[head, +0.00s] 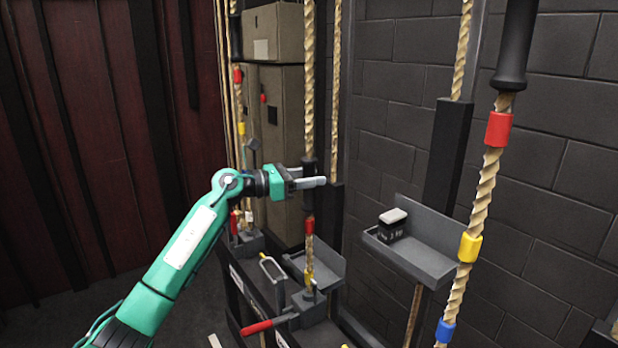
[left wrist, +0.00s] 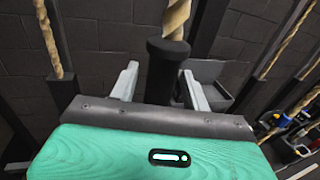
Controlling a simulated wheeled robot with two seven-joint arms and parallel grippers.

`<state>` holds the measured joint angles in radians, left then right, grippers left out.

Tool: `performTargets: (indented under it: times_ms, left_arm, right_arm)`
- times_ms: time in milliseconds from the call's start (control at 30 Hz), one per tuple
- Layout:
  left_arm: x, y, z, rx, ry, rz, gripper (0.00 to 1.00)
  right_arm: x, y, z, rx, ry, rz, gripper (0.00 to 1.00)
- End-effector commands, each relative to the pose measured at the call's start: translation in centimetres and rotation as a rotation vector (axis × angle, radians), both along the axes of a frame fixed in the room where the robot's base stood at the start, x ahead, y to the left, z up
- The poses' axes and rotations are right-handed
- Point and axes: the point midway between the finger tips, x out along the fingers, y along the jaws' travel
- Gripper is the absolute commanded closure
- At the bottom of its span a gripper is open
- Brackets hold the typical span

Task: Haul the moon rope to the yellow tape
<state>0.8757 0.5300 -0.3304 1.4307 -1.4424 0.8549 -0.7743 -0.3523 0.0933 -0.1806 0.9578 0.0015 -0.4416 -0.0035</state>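My left gripper (head: 316,183) is at the black grip (head: 308,170) on the middle rope (head: 309,80). In the left wrist view its two fingers (left wrist: 160,88) are apart, with the black grip (left wrist: 165,65) between them; a gap shows on the left side. The right rope (head: 483,190) has red tape (head: 498,129), yellow tape (head: 470,247) and blue tape (head: 445,330). No moon mark is readable on any rope. My right gripper is not in view.
A left rope with red tape (head: 238,75) and yellow tape (head: 241,128) hangs further back. A red-handled lever (head: 257,328) sits on the low rail. A grey tray (head: 420,255) holds a small black and white object (head: 392,224). Brick wall stands at right.

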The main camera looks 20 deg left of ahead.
Motion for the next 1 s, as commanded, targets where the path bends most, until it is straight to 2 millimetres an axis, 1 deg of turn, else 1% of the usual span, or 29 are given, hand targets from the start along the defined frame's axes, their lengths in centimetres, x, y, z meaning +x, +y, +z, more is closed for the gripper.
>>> performTargets:
  times_ms: [167,267,333,367,400,500,700,900,1000]
  left_arm:
    - [0.0,0.0,0.1,0.0,-0.001,0.0,0.53]
    - [-0.3,0.5,0.0,0.001,-0.001,0.001,0.53]
    - [-0.7,1.1,-0.1,0.0,-0.001,0.002,0.53]
    - [-1.0,1.5,-0.1,0.001,-0.001,0.002,0.53]
    - [-1.4,2.1,-0.2,0.002,-0.002,0.003,0.53]
    - [-2.7,3.7,-0.3,0.002,-0.001,0.003,0.53]
    - [-5.3,7.1,-0.3,0.004,0.0,0.003,0.53]
    - [-7.3,9.7,-0.2,0.001,0.0,0.002,0.53]
    - [-7.9,10.5,-0.2,0.001,0.001,0.001,0.53]
  right_arm:
    - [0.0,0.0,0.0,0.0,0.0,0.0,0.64]
    - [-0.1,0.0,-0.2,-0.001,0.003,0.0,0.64]
    - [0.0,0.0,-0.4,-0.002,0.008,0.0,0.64]
    - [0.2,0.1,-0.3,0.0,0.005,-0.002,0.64]
    - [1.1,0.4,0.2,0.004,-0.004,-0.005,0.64]
    - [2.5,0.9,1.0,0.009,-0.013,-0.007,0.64]
    - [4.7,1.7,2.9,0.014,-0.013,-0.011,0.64]
    - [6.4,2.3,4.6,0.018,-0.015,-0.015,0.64]
    - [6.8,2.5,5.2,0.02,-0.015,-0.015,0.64]
